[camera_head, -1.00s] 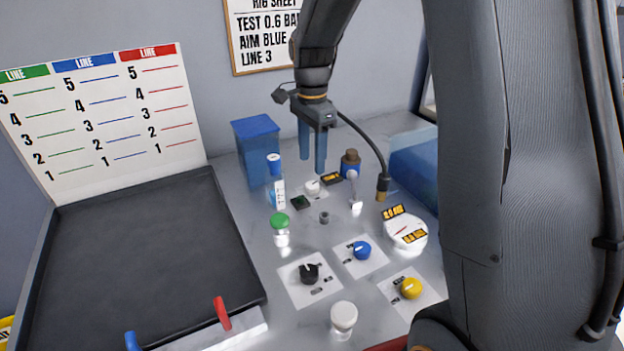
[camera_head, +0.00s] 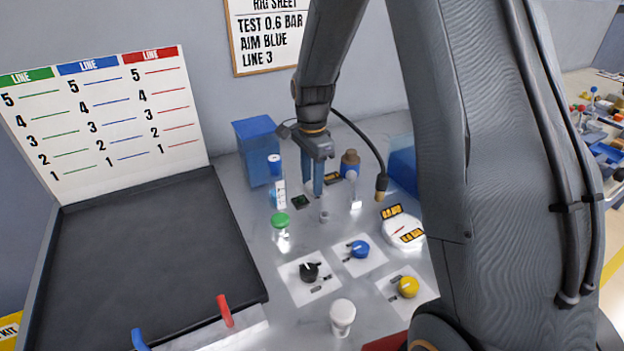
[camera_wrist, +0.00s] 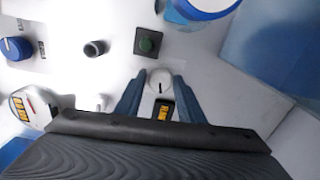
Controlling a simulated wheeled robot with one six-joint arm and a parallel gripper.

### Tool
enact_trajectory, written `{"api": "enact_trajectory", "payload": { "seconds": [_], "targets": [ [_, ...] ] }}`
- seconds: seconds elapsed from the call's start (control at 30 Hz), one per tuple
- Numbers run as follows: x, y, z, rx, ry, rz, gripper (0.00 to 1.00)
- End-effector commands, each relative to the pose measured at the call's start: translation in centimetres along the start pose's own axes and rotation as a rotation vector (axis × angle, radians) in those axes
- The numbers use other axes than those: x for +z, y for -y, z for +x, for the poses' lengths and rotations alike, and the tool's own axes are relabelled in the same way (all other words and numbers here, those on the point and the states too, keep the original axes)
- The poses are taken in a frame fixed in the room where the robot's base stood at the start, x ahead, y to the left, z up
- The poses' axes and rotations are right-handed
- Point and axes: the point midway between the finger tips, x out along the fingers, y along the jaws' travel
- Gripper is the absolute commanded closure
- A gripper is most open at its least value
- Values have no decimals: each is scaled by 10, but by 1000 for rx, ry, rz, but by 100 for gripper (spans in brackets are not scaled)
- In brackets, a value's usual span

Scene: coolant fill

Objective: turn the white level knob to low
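The white level knob (camera_wrist: 159,77) shows in the wrist view between my two blue fingertips, with a short dark mark on its top. The mark points toward the black plate with yellow lettering (camera_wrist: 163,110) below it. My gripper (camera_wrist: 159,74) is open, one finger on each side of the knob. A small gap seems to remain on each side, and I cannot tell whether either finger touches. In the head view my gripper (camera_head: 312,192) points down over the back of the panel, and its fingers hide the knob.
A green button on a dark square (camera_wrist: 147,43) and a small grey post (camera_wrist: 95,48) are near the knob. A blue bin (camera_head: 254,150), a brown-capped bottle (camera_head: 350,162) and a black hose nozzle (camera_head: 381,186) stand around my gripper. Black, blue and yellow knobs are nearer the front.

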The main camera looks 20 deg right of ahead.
Motion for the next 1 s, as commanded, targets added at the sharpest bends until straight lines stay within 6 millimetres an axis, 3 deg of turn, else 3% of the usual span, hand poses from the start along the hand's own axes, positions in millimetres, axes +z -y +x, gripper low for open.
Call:
{"api": "enact_trajectory", "payload": {
  "seconds": [0.03, 0.17, 0.57, 1.0],
  "targets": [
    [0, 0, 0, 0, 0, 0, 74],
    [0, 0, 0, 0, 0, 0, 93],
    [0, 0, -1, 1, 0, -82, 93],
    [0, 0, -2, 1, 0, -450, 93]
  ]
}}
